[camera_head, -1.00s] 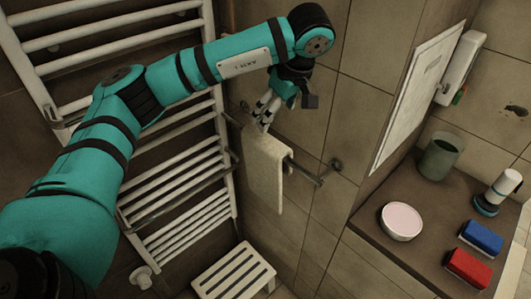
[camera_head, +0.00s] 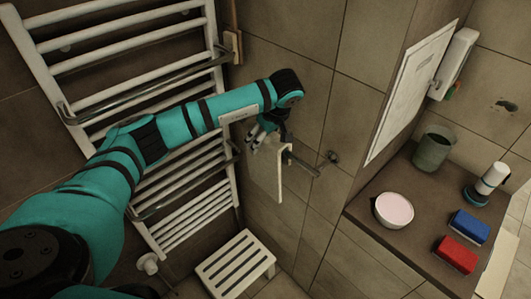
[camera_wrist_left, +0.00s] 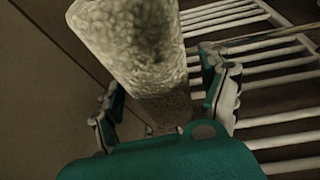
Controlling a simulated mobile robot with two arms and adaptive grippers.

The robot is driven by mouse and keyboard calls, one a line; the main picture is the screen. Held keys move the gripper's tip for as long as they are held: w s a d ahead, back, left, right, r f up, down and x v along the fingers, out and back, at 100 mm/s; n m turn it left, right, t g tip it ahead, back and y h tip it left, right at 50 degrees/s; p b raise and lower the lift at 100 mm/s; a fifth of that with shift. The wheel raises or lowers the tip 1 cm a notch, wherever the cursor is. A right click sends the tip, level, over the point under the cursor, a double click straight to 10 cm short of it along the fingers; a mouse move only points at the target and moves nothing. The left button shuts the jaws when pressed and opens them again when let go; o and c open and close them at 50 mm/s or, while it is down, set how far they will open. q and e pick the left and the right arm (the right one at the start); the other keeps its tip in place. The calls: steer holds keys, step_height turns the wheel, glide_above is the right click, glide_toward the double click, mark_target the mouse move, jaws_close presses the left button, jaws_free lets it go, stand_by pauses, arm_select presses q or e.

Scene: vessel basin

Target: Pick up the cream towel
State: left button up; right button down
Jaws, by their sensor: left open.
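The cream towel (camera_head: 267,175) hangs over a metal bar (camera_head: 304,167) on the tiled wall, left of the counter. My left gripper (camera_head: 259,141) is at the towel's upper part in the head view, pointing down. In the left wrist view, the towel (camera_wrist_left: 145,60) fills the middle, and the open fingers of my left gripper (camera_wrist_left: 167,106) stand on either side of it. I cannot tell whether a finger touches the cloth. My right gripper does not show.
A white towel radiator (camera_head: 140,58) is on the wall behind my left arm. A white slatted stool (camera_head: 236,262) stands below. On the counter (camera_head: 365,222) at right are a bowl (camera_head: 394,209), a green cup (camera_head: 433,149), a bottle (camera_head: 491,182), a blue block (camera_head: 469,227) and a red block (camera_head: 457,253).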

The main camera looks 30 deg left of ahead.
arm_select(q)
steer(key=shift+x, duration=0.9)
steer(key=shift+f, duration=0.2)
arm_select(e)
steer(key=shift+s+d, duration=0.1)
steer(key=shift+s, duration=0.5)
arm_select(q)
jaws_close()
